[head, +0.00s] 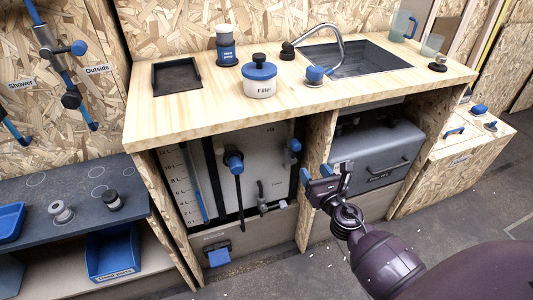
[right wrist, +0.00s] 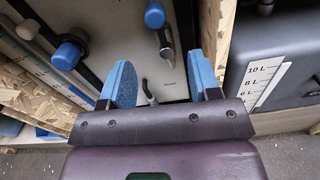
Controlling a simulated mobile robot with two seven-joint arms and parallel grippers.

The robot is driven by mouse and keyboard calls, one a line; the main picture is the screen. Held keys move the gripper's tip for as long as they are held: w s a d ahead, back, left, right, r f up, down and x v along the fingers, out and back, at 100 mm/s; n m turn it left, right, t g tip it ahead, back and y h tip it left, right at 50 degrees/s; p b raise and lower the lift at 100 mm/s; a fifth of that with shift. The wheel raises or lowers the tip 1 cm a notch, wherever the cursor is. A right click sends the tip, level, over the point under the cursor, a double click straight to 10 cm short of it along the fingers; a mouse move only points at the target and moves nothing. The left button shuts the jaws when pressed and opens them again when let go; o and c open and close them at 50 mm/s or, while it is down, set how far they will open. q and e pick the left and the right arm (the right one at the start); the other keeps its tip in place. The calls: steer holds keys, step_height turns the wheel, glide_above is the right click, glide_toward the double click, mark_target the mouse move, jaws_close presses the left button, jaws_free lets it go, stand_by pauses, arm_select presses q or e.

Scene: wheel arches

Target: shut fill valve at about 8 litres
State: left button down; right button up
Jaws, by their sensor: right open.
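The white water tank (head: 215,150) stands in the left bay under the counter. Its litre scale (head: 178,185) is at the left, beside a sight tube (head: 198,190) with blue in it; I cannot read the level exactly. A blue-ended valve handle (head: 294,146) sits at the tank's upper right, by small lettering that seems to read "Fill". It also shows in the right wrist view (right wrist: 155,16). My right gripper (head: 326,173) is open and empty, in front of the post right of the tank. In the right wrist view its blue fingers (right wrist: 162,80) are apart, with the handle beyond them.
A blue-capped fitting with a dark hose (head: 234,163) is on the tank front, and a small tap (head: 264,205) is lower right. A wooden post (head: 316,150) separates the tank from a grey tank (head: 375,155). The counter (head: 210,105) overhangs both.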

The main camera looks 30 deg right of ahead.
mark_target(298, 149)
steer(key=shift+n, duration=0.5)
steer(key=x, duration=1.1)
steer(key=shift+w+a+r, duration=0.15)
steer(key=shift+w+a, duration=0.1)
steer(key=shift+w, duration=0.1)
steer(key=shift+c, duration=0.5)
jaws_close()
